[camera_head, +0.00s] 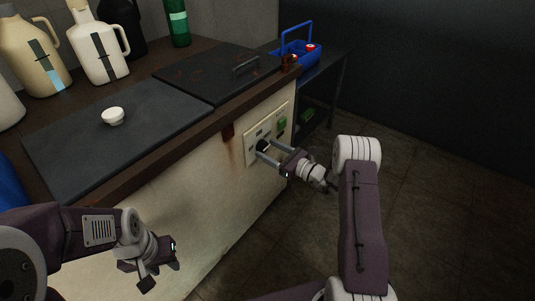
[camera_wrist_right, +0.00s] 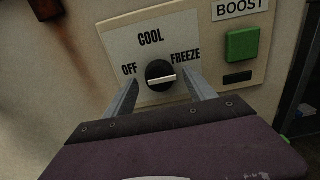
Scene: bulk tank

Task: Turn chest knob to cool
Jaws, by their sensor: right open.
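The chest knob (camera_wrist_right: 160,76) is a round black dial with a white bar, on a pale control panel (camera_wrist_right: 118,42) on the chest's side. The bar lies nearly level, between OFF on the left and FREEZE on the right; COOL is printed above. I cannot tell which end points. My right gripper (camera_wrist_right: 163,82) is open, with one finger to each side of the knob; contact is not clear. In the head view, the right gripper (camera_head: 258,149) reaches the panel and partly hides the knob. My left gripper (camera_head: 158,266) hangs low before the chest, away from the panel.
A green button (camera_wrist_right: 243,44) under a BOOST label sits right of the knob. A blue caddy (camera_head: 300,50) stands beyond. The floor at right is clear.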

